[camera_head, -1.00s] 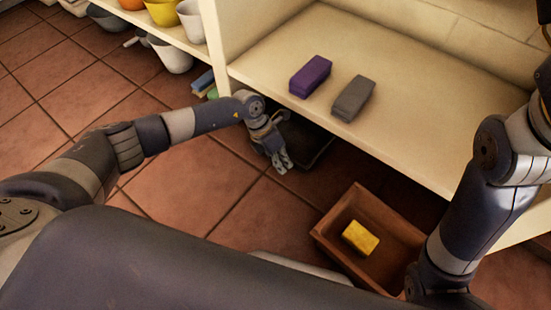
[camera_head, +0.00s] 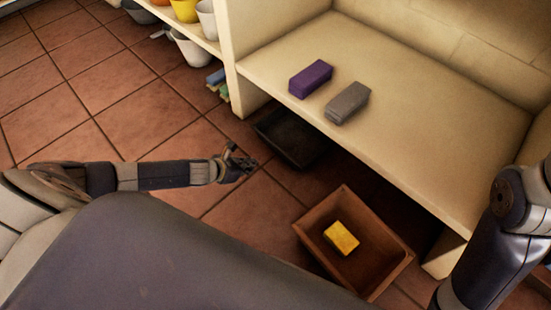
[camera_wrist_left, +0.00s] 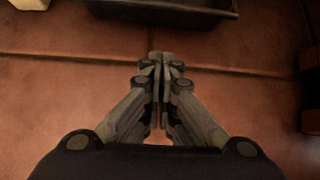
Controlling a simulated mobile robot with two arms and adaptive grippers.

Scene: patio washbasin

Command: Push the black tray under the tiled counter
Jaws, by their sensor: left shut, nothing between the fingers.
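The black tray (camera_head: 290,138) lies on the tiled floor, partly beneath the tiled counter (camera_head: 420,140). Its far part is hidden by the counter's edge. In the left wrist view the tray's near wall (camera_wrist_left: 165,12) shows at the top, apart from the fingers. My left gripper (camera_head: 240,160) is shut and empty, low over the floor to the left of the tray; its fingertips also show together in the left wrist view (camera_wrist_left: 160,60). My right arm comes in at the right edge, but its gripper is out of frame.
A brown box (camera_head: 372,262) with a yellow sponge (camera_head: 341,237) in it stands on the floor in front of the counter. A purple block (camera_head: 310,78) and a grey block (camera_head: 347,103) lie on the counter. Shelves with pots (camera_head: 195,47) stand at the left. Floor at left is clear.

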